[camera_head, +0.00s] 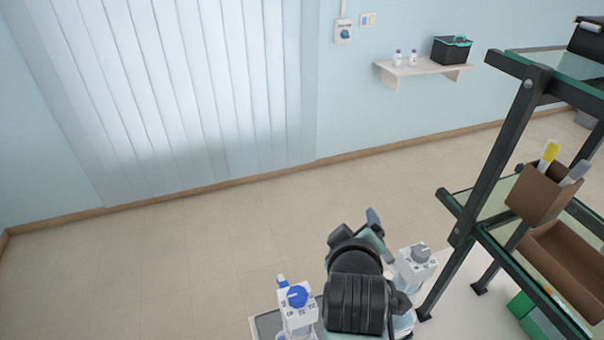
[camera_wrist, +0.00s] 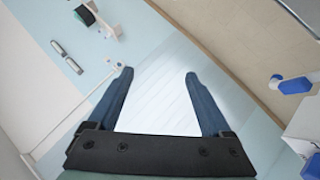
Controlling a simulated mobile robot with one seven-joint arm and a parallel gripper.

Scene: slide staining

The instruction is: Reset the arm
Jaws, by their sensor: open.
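My gripper (camera_wrist: 158,75) is open and empty in the wrist view, its two dark blue fingers spread apart with the pale blinds (camera_wrist: 165,105) far behind them. In the head view my arm rises at the bottom middle, with a finger of my gripper showing at its top, in the air. The arm stands between a dispenser with a blue knob (camera_head: 298,297) on its left and a dispenser with a grey knob (camera_head: 420,253) on its right. It hides part of the surface behind it.
A dark-framed rack with glass shelves (camera_head: 487,235) stands at the right, holding a brown pen holder (camera_head: 535,196) and a brown tray (camera_head: 560,262). A green box (camera_head: 535,315) sits low there. A wall shelf (camera_head: 425,70) is far back. The floor at left is clear.

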